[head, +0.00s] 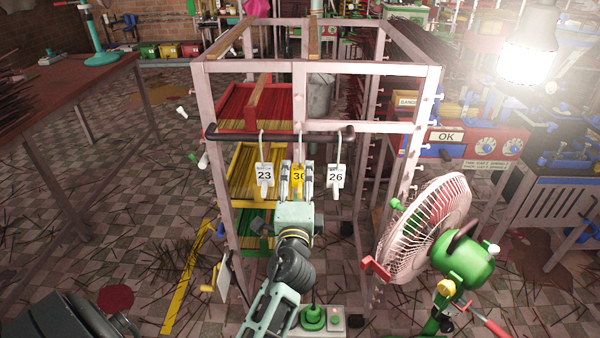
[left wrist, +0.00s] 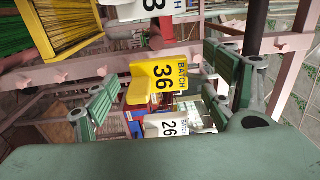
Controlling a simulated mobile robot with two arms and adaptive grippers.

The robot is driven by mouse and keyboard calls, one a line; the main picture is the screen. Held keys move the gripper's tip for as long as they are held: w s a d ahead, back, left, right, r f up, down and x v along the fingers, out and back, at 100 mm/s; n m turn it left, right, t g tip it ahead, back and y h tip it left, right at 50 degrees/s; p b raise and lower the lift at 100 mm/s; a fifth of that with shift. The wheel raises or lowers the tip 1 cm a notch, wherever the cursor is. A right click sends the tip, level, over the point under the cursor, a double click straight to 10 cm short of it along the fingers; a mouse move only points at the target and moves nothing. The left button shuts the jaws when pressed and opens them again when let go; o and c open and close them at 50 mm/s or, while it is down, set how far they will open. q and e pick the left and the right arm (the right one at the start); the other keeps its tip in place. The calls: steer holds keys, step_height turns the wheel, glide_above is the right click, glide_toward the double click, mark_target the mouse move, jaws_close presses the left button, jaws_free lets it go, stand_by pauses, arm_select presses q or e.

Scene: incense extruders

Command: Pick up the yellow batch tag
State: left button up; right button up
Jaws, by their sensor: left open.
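The yellow batch tag (head: 298,175) hangs in the middle of the rack's dark bar, between two white tags. In the left wrist view the yellow tag (left wrist: 150,86) reads "BATCH 36" and lies between my finger pads. My left gripper (head: 297,180) is open around it, one finger on each side, and covers the tag's edges in the head view. In the left wrist view gaps show between the tag and the pads of the left gripper (left wrist: 165,95). My right gripper is not in view.
White tag 23 (head: 264,175) hangs close on the left and white tag 26 (head: 336,176) on the right, both on hooks from the dark bar (head: 230,134). The pink rack frame (head: 410,155) stands around them. A fan (head: 430,225) stands at the right.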

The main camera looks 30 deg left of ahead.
mark_target(300, 177)
arm_select(q)
steer(key=x, duration=0.2)
steer(key=p+x, duration=0.1)
steer(key=x, duration=0.1)
steer(key=shift+w+d, duration=0.1)
steer(key=shift+w, duration=0.7)
steer(key=shift+c, duration=0.3)
steer(key=shift+s, duration=0.1)
steer(key=c, duration=1.2)
